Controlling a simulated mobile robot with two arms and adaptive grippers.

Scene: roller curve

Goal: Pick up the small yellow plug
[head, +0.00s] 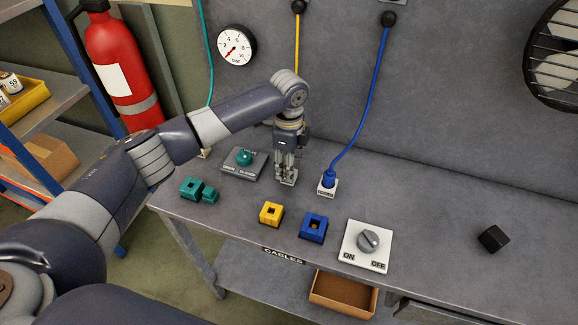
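My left gripper (285,172) points straight down over a small pale socket plate (292,181) on the bench. Its fingers are small here and seen from the side, so I cannot tell whether they are open or shut. A yellow cable (297,45) hangs from the wall and passes behind my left arm's wrist. The yellow plug at its lower end cannot be made out; my gripper covers that spot. A yellow block with a square hole (271,214) sits near the bench's front edge. My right gripper is not in view.
A blue cable (365,110) ends in a blue plug (328,177) in a white socket, right of my gripper. Left stands a grey panel with a teal knob (244,158). In front are teal (191,188) and blue (313,228) blocks, an ON/OFF dial (368,241) and a black cube (493,238).

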